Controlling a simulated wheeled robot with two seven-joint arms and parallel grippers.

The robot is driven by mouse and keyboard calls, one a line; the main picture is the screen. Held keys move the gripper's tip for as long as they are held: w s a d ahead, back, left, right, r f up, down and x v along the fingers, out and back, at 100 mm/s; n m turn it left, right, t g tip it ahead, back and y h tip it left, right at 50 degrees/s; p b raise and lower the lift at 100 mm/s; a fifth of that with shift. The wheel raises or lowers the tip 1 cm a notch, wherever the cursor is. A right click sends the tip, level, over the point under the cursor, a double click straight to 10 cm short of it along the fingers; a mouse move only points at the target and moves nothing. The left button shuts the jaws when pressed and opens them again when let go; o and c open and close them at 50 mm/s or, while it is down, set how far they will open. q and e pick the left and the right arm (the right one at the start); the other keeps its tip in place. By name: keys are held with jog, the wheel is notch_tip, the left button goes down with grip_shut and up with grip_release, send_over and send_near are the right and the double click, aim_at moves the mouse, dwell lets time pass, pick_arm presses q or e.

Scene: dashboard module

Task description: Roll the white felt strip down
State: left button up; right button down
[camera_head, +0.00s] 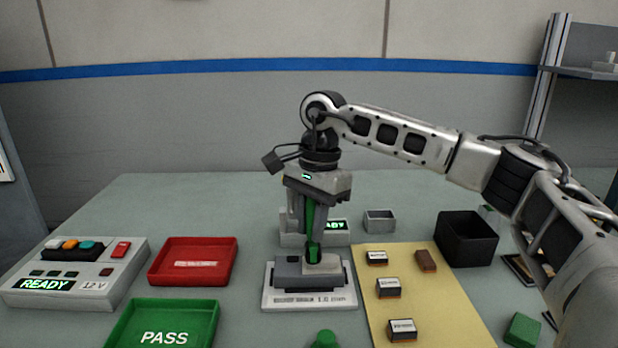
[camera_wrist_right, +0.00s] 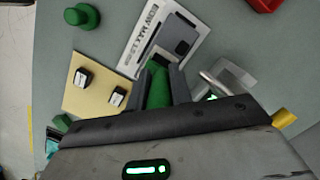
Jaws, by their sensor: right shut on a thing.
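My right gripper (camera_head: 312,226) points down over the dashboard module (camera_head: 288,282), shut on a green-handled tool (camera_head: 311,215). The tool's lower end reaches the top of the module, by a small pale piece (camera_head: 324,263); I cannot tell whether this is part of the tool or the white felt strip. In the right wrist view, the green handle (camera_wrist_right: 157,90) sits between the two dark fingers of the gripper (camera_wrist_right: 161,72), with the module (camera_wrist_right: 165,48) on its white labelled base beyond. The felt strip is not clearly distinguishable. My left gripper is not in view.
A beige mat (camera_head: 440,315) with several small blocks lies right of the module. A black bin (camera_head: 466,238) and a grey box (camera_head: 379,221) stand behind. Left are a red tray (camera_head: 192,262), a green PASS tray (camera_head: 120,345) and a READY control box (camera_head: 75,272). A green knob (camera_head: 325,339) stands in front.

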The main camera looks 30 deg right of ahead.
aim_at(311, 202)
jog(key=shift+r, duration=0.15)
jog(key=shift+w+r+p, duration=0.1)
jog(key=shift+r+p, duration=0.3)
jog(key=shift+r, duration=0.3)
jog(key=shift+r+p, duration=0.35)
jog(key=shift+r, duration=0.15)
jog(key=shift+r+p, duration=0.45)
jog(key=shift+r, duration=0.15)
jog(key=shift+r+p, duration=0.5)
jog(key=shift+r, duration=0.1)
jog(key=shift+r+p, duration=0.35)
jog(key=shift+r, duration=0.1)
jog(key=shift+r+p, duration=0.45)
jog(key=shift+r, duration=0.15)
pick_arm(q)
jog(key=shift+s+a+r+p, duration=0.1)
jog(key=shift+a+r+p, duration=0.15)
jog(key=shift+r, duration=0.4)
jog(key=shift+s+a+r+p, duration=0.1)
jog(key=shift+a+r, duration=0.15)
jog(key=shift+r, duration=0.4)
pick_arm(e)
jog(key=shift+r, duration=0.45)
